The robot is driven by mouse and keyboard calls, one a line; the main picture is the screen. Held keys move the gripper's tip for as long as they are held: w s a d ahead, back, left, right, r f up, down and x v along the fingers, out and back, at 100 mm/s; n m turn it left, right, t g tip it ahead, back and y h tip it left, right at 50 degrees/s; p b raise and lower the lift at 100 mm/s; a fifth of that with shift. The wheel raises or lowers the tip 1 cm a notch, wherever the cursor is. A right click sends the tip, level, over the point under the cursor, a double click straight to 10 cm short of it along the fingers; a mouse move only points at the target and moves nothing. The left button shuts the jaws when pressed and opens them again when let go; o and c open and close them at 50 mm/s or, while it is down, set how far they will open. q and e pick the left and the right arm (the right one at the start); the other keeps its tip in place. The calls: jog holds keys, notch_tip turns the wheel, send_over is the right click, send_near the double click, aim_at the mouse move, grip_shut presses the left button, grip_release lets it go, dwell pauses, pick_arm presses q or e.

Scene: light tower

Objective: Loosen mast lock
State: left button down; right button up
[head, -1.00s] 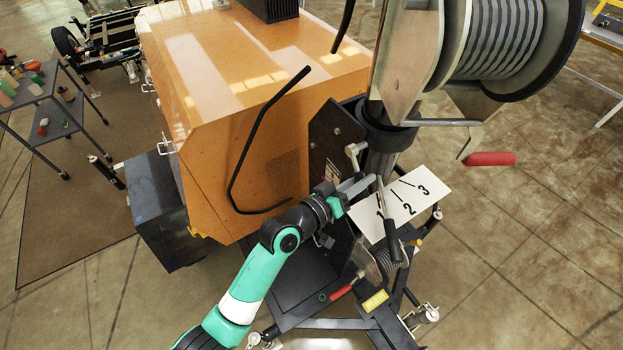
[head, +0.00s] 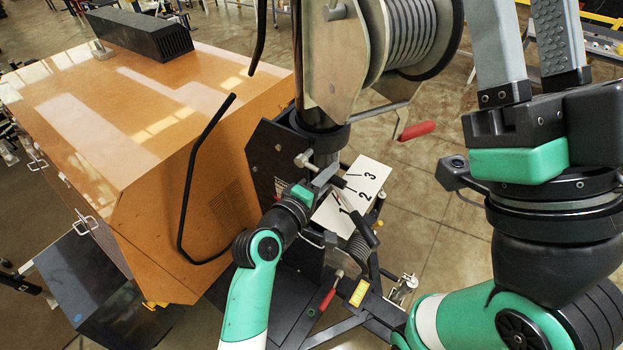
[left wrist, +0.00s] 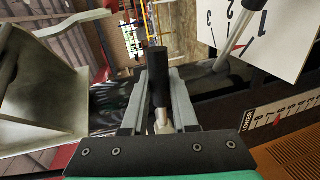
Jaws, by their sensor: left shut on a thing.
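My left gripper (head: 325,180) is beside the mast foot in the head view. In the left wrist view its grey fingers (left wrist: 158,95) are shut on a black handle (left wrist: 157,72) with a silver stem below it. A silver T-shaped lock lever (head: 304,159) sits by the dark mast collar (head: 318,132), just behind the fingers. My right gripper (head: 528,40) rises large at the right of the head view. Its two grey fingers point up and their tips are cut off by the frame.
A white plate numbered 1, 2, 3 (head: 366,178) is right of the left gripper, with a black-gripped lever (head: 362,228) in front. The orange housing (head: 170,170) stands left.

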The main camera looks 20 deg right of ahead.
pick_arm(q)
jog(key=shift+r+n, duration=0.3)
jog(key=shift+r, duration=0.05)
dwell(0.3)
jog(key=c, duration=0.7)
grip_release()
jog(key=p+v, duration=0.6)
jog(key=v, duration=0.5)
jog(key=shift+s+a, duration=0.1)
jog(key=shift+a, duration=0.25)
